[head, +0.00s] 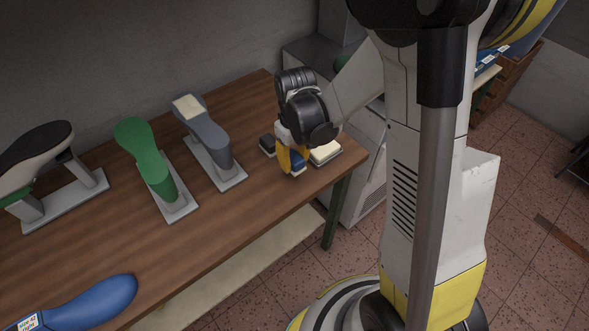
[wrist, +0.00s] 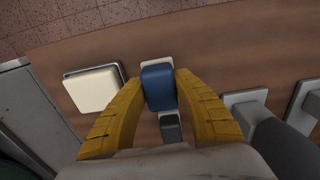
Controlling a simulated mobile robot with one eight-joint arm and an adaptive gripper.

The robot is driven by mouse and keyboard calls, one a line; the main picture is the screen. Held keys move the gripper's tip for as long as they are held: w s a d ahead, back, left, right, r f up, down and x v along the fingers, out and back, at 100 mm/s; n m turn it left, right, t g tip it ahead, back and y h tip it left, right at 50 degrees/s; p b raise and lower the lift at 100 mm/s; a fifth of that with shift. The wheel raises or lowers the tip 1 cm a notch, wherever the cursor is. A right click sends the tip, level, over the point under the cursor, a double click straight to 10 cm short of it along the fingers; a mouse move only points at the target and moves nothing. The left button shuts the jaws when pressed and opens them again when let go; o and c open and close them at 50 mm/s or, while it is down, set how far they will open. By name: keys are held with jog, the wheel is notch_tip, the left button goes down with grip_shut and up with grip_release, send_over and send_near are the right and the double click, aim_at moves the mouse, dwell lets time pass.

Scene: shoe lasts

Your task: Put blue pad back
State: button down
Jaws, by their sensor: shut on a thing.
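The blue pad (wrist: 158,88) is between the yellow fingers of my gripper (wrist: 157,80) in the wrist view. My gripper is shut on it. A pale edge shows just beyond and beside the pad, at table level or close to it; I cannot tell whether the pad touches what is below. In the head view my gripper (head: 290,160) points down at the right end of the table, and a bit of the blue pad (head: 299,169) shows beside the yellow finger.
On the wooden table (head: 250,120) stand a grey last (head: 207,136), a green last (head: 148,160) and a black-and-cream shoe form (head: 38,160). A blue last (head: 95,300) is at the front left.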

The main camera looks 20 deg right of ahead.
aim_at(294, 169)
jog(key=shift+f+b, duration=0.6)
jog(key=shift+f, duration=1.05)
jog(key=shift+f, duration=0.1)
jog(key=shift+f, duration=0.2)
jog(key=c, duration=1.1)
grip_release()
jog(key=shift+r, duration=0.1)
jog(key=shift+o, duration=0.2)
jog(key=r+p, duration=0.2)
jog(key=r, duration=0.4)
jog(key=r+p, duration=0.2)
jog(key=r, duration=0.4)
jog(key=shift+s+r, duration=0.2)
jog(key=shift+r, duration=0.2)
jog(key=s+r+m+t, duration=0.3)
jog(key=s+r+t, duration=0.4)
jog(key=s+r, duration=0.5)
jog(key=shift+s+r+m, duration=0.15)
jog(key=shift+r+m, duration=0.15)
jog(key=shift+r, duration=0.1)
